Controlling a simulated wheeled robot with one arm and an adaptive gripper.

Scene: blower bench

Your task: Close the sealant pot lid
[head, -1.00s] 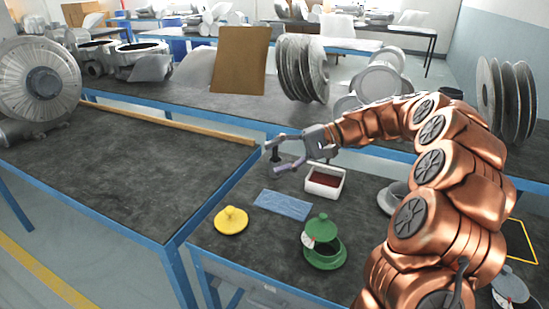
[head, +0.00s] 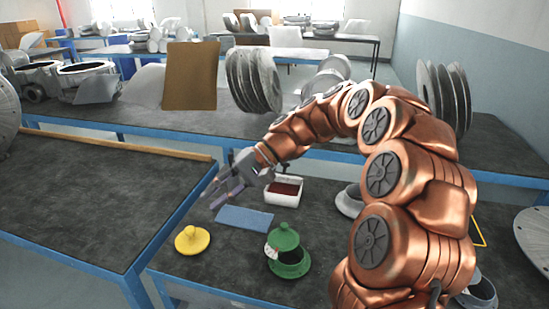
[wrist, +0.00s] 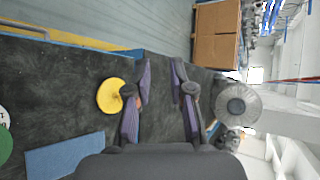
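A green pot (head: 293,268) stands on the right-hand bench. Its green knobbed lid (head: 285,238) sits raised at the pot's back edge, tilted, with the dark opening showing in front; a small white label is at its left. Part of the green lid also shows at the left edge of the wrist view (wrist: 4,146). A yellow knobbed lid-shaped piece (head: 192,240) lies left of it, also in the wrist view (wrist: 111,95). My gripper (head: 214,192) is open and empty above the bench, behind and left of the green pot, apart from it.
A blue mat (head: 244,218) lies between the yellow piece and a white box (head: 297,186) with dark red contents. A grey round part (head: 349,201) is right of the box. The left bench (head: 90,220) has a clear top.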

